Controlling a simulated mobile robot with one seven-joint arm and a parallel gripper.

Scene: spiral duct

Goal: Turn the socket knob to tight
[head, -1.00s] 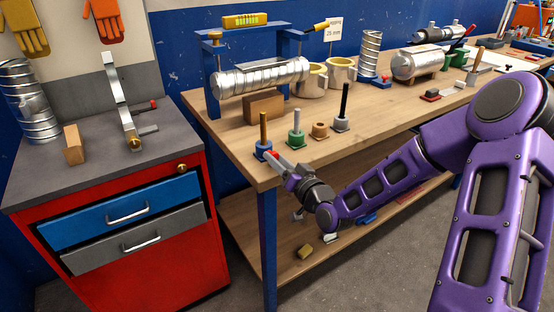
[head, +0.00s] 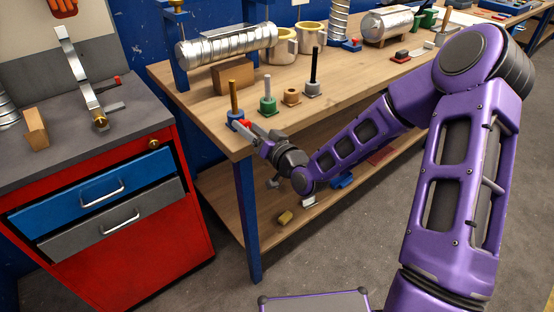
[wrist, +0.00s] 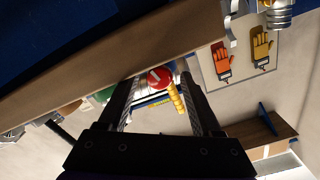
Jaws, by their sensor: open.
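The socket knob (wrist: 160,78) is a red disc with a pale bar across its face. In the head view the red knob (head: 244,124) is small, at the front of a blue socket (head: 235,121) near the bench's left front corner. A brass-coloured rod (head: 233,98) stands upright in that socket. My gripper (head: 252,135) reaches the knob from the front of the bench. In the wrist view my gripper (wrist: 159,84) is open, with the knob between its two dark fingers near the tips. I cannot tell whether either finger touches it.
A red cabinet (head: 130,258) is left. The lower shelf (head: 240,212) holds loose pieces.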

